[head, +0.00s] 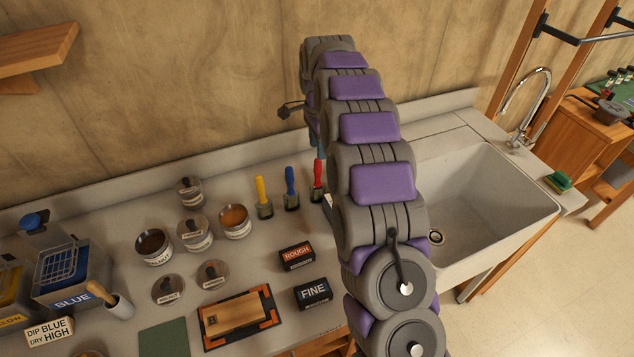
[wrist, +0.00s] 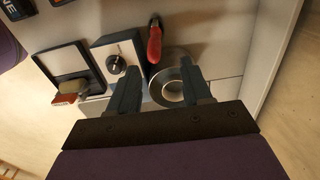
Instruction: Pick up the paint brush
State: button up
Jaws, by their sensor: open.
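No paint brush can be told for certain by its bristles. In the head view, slim-handled tools stand in small grey holders: yellow (head: 263,190), blue (head: 290,181) and red (head: 318,174). A wooden-handled tool (head: 100,292) leans in a white cup at the lower left. In the wrist view, a red handle (wrist: 155,42) rises beside a round metal rim (wrist: 183,91). My gripper (wrist: 160,68) is open and empty, its fingers appearing on either side of that rim. I cannot tell whether they touch it. My arm hides most of the gripper in the head view.
A sink (head: 500,205) lies right of my arm. Open cans (head: 235,222), a ROUGH block (head: 296,256), a FINE block (head: 312,292) and a wooden board (head: 235,314) crowd the counter. A dial box (wrist: 117,55) stands close to my fingers.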

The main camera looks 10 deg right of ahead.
aim_at(317, 169)
notch_tip(317, 169, down, 4)
jog(key=shift+r+b, duration=0.1)
jog(key=shift+b, duration=0.2)
jog(key=f, duration=0.1)
jog(key=f+b, duration=0.1)
jog(key=f, duration=0.2)
jog(key=shift+s+a+f+b, duration=0.3)
jog(key=shift+s+a+f, duration=0.05)
jog(key=shift+s+a, duration=0.05)
jog(key=shift+f, duration=0.3)
jog(key=shift+r, duration=0.1)
jog(key=shift+c, duration=0.4)
grip_shut()
